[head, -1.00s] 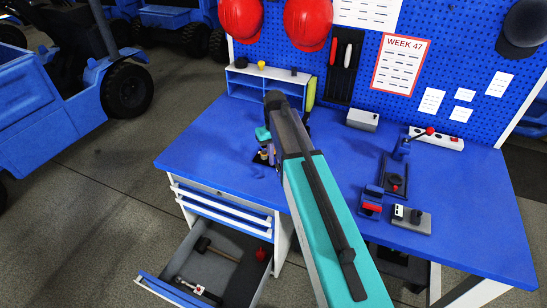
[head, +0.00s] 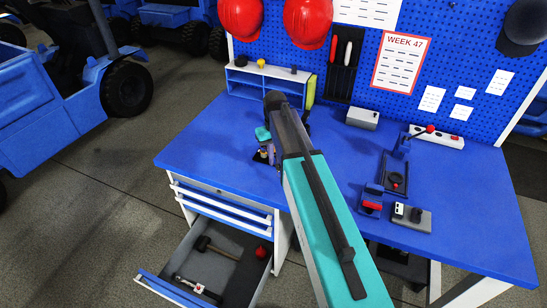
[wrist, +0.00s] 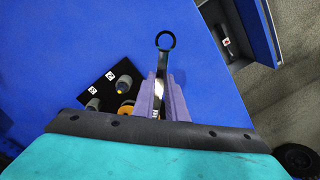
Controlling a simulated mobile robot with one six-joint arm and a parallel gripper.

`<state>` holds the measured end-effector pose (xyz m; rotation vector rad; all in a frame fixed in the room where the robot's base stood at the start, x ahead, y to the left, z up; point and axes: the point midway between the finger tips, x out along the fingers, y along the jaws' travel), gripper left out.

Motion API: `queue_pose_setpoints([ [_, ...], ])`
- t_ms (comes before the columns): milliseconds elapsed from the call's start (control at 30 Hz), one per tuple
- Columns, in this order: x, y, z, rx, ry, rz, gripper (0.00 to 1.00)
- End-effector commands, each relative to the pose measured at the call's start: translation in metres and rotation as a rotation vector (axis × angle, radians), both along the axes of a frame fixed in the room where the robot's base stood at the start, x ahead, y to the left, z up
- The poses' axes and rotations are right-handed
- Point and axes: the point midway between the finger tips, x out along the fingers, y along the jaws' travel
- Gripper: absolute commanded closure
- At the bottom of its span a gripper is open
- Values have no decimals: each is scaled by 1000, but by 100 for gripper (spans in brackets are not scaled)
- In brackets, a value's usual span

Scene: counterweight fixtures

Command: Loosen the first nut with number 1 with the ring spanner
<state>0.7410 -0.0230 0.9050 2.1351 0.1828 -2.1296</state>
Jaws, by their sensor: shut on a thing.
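The ring spanner (wrist: 162,62) points away from my gripper in the wrist view, its dark open ring at the far end over bare blue bench top. My gripper (wrist: 163,88) is shut on the spanner's handle between its purple fingers. To the left of the fingers lies a black plate (wrist: 88,80) with small white number labels, too small to read surely. In the head view my arm mostly hides the plate.
An open drawer (head: 232,265) below the bench's left side holds a hammer and other tools. Fixtures, including a red-knobbed lever (head: 402,147) and a red-topped block (head: 371,203), stand on the right. The bench's left surface (head: 205,140) is clear.

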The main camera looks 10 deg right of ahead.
Motion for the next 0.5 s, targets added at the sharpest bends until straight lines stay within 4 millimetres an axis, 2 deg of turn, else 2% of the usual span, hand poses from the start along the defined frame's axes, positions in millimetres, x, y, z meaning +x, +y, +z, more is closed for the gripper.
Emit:
queue_pose_setpoints([
  [500, 0, 0, -5, 0, 0, 0, 100],
])
